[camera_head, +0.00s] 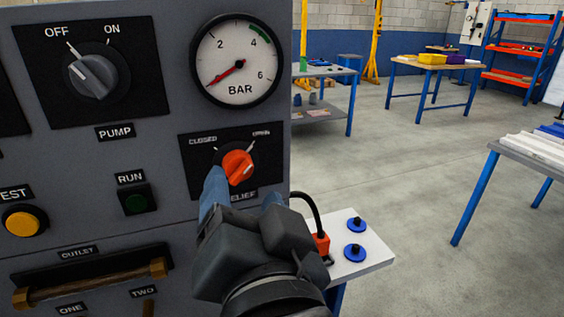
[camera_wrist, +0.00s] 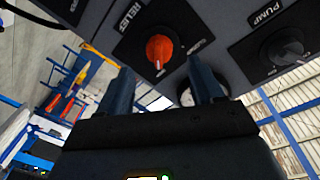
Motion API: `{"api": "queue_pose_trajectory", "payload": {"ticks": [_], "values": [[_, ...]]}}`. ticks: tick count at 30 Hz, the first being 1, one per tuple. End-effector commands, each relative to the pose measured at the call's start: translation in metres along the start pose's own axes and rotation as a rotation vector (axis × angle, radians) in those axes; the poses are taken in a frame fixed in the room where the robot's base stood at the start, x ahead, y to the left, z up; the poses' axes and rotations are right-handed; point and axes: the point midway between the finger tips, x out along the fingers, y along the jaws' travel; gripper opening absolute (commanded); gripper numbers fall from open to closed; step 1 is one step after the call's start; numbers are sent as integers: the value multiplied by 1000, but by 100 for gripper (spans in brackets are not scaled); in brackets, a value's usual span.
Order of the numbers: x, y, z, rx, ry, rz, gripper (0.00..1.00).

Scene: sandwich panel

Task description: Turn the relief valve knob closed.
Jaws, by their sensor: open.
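The orange relief valve knob (camera_head: 238,166) sits on a black plate with CLOSED at upper left and OPEN at upper right. Its ridge slants toward the upper right, the OPEN side. It also shows in the wrist view (camera_wrist: 159,50), beyond the fingertips. My gripper (camera_head: 243,190) is open, with its blue fingers apart just in front of and below the knob. In the wrist view, the gripper (camera_wrist: 161,80) has nothing between its fingers, and the knob lies ahead, roughly between them. I cannot tell whether a finger touches the plate. The RELIEF label is partly hidden by a finger.
The pump knob (camera_head: 93,76) points at OFF. The pressure gauge (camera_head: 236,62) reads near zero. A white shelf (camera_head: 372,263) with blue knobs is at right.

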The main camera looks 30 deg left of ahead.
Motion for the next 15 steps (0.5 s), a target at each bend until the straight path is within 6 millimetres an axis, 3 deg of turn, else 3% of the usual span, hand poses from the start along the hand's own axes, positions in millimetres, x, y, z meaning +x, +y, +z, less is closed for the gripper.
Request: {"api": "queue_pose_trajectory", "payload": {"ticks": [7,15], "values": [[38,0,-1,-1,0,0,66],[53,0,0,-1,0,-1,66]]}}
